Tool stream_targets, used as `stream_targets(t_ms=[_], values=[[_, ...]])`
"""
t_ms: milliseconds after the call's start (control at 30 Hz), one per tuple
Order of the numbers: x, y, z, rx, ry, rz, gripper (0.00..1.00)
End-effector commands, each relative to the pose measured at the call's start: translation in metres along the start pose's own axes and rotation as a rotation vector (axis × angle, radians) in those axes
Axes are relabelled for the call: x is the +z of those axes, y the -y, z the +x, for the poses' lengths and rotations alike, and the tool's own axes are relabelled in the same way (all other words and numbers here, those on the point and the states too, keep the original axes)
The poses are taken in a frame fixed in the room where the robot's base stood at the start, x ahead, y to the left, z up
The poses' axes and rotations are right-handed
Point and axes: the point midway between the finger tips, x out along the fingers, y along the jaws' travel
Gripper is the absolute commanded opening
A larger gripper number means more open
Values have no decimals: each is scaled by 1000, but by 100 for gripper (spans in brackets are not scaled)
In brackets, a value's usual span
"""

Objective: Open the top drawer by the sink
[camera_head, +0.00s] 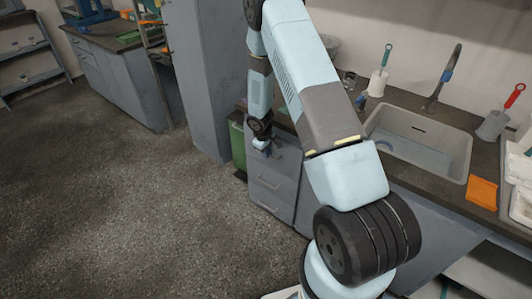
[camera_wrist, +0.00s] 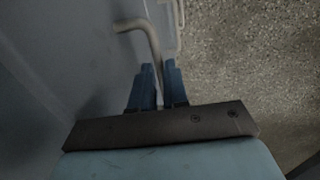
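The grey drawer unit (camera_head: 272,180) stands under the counter, left of the sink (camera_head: 420,140). Its top drawer is largely hidden by my arm in the head view, and I cannot tell whether it stands out at all. In the wrist view a bent metal bar handle (camera_wrist: 150,42) comes off a grey front (camera_wrist: 60,60) and runs down between my blue fingers. My gripper (camera_wrist: 160,68) is closed closely around the bar, one finger on each side. In the head view my gripper (camera_head: 262,145) is at the upper part of the drawer unit.
A green bin (camera_head: 238,145) stands just left of the drawers. A tall grey cabinet (camera_head: 200,80) rises behind it. An orange item (camera_head: 482,192) lies on the counter right of the sink. The speckled floor (camera_head: 130,210) in front of the drawers is clear.

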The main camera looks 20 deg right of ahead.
Motion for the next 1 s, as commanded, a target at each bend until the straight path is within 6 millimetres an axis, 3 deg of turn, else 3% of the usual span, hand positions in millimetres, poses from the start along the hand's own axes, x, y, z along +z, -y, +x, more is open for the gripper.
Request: stream_targets(t_ms=[133,1000], values=[[0,0,0,0,0,0,0],[-1,1,0,0,0,-2,0]])
